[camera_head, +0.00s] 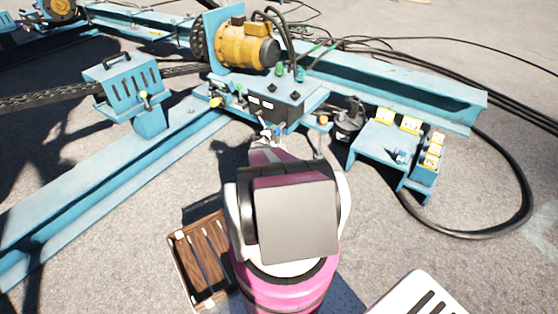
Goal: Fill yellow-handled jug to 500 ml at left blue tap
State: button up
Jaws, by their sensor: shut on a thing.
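My gripper (269,135) is at the end of my pink and white arm, in front of the teal machine's dark control panel. It is small here and partly hidden by my own wrist. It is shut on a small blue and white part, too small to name. I cannot make out a yellow-handled jug or a blue tap for certain. Small yellow and green fittings (217,101) sit on the frame left of the panel. A dark pot-like thing (348,124) stands right of the panel.
A yellow motor (246,50) sits behind the control box (279,97). A teal stand with yellow sockets (383,137) is at right, a slotted teal box (127,85) at left. A brown slatted crate (203,257) lies beside my arm. Black cables (528,190) curve over the ground at right.

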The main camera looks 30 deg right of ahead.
jog(key=shift+n, duration=0.5)
jog(key=m, duration=0.5)
jog(key=shift+m, duration=0.3)
jog(key=m, duration=0.4)
jog(key=o, duration=0.5)
jog(key=shift+m, duration=0.6)
jog(key=shift+c, duration=0.2)
jog(key=o, duration=0.9)
jog(key=shift+a, duration=0.15)
